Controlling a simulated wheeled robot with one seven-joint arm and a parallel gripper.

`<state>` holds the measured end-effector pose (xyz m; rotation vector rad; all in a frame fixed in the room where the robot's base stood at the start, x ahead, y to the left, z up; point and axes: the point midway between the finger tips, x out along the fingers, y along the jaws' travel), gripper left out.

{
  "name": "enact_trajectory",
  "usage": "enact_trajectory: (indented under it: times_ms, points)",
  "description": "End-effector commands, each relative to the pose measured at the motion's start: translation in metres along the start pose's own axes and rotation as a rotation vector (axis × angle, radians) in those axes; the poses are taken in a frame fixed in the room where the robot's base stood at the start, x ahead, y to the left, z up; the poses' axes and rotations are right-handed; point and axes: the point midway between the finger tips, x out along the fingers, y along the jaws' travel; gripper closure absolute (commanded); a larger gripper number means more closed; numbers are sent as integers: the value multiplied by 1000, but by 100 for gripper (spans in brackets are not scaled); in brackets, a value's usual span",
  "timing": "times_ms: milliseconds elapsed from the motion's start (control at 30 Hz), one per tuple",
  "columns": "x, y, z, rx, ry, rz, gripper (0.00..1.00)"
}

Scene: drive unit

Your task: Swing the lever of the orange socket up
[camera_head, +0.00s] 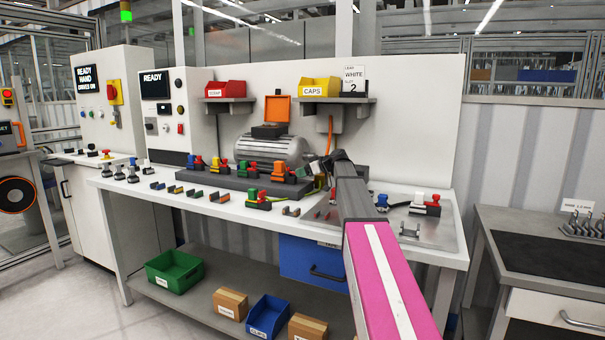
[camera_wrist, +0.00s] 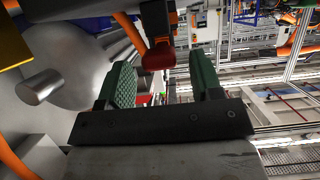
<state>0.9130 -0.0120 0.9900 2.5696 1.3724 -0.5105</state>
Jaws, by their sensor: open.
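The orange socket (camera_head: 278,167) appears to be the orange-topped connector at the right end of the grey rail block on the bench. A red part sits low beside it. My gripper (camera_head: 324,168) is just right of this connector, largely hidden by my own arm. In the wrist view my gripper (camera_wrist: 162,75) is open, its green fingers apart. A red block (camera_wrist: 158,56) on a dark body shows ahead, between the fingertips; I see no clear contact. I cannot tell for sure whether it is the socket's lever, or the lever's exact angle.
A grey motor (camera_head: 270,147) with an open orange-lidded box (camera_head: 277,110) stands behind the rail; it fills the left of the wrist view (camera_wrist: 75,65). An orange cable (camera_wrist: 127,27) runs near the fingers. Other coloured connectors (camera_head: 220,165) sit left on the rail. Loose parts lie in front.

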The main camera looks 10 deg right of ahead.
Motion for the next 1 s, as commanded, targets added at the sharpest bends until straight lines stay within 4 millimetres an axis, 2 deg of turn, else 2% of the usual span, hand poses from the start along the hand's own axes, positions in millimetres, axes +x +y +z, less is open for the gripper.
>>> enact_trajectory:
  times_ms: [100, 367, 400, 467, 500, 567, 1000]
  points:
    - [6, 0, 0, 0, 0, -1, 40]
    - [7, 0, 0, 0, 0, -1, 40]
    - [7, 0, 0, 0, 0, -1, 47]
    - [7, 0, 0, 0, 0, -1, 66]
    - [7, 0, 0, 0, 0, -1, 80]
    - [7, 0, 0, 0, 0, -1, 99]
    - [6, 0, -7, -2, -78, -2, 100]
